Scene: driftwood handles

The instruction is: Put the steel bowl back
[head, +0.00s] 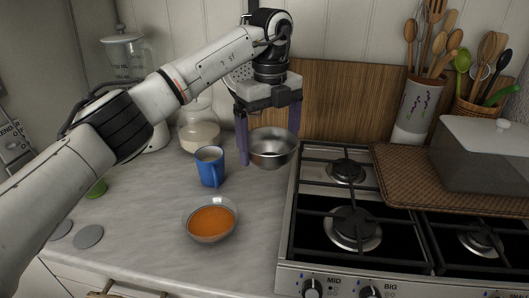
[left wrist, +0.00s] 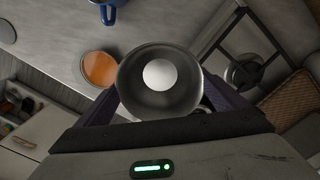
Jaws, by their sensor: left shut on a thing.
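The steel bowl (head: 273,153) is between the two purple fingers of my left gripper (head: 269,138), which is shut on it. The bowl is roughly upright near the back of the counter, beside the stove's left edge. Whether its base touches the counter I cannot tell. In the left wrist view the bowl (left wrist: 133,92) shows from above, with a white, round, egg-like thing (left wrist: 160,74) inside; the head view does not show this thing clearly. My right gripper is not in view.
A blue mug (head: 210,170) and a bowl of orange soup (head: 212,221) stand left of the steel bowl. A glass jar (head: 199,130) is behind the mug. The gas stove (head: 318,160) is right, with a wicker mat (head: 405,175) and grey box (head: 480,160). The front-left counter is mostly free.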

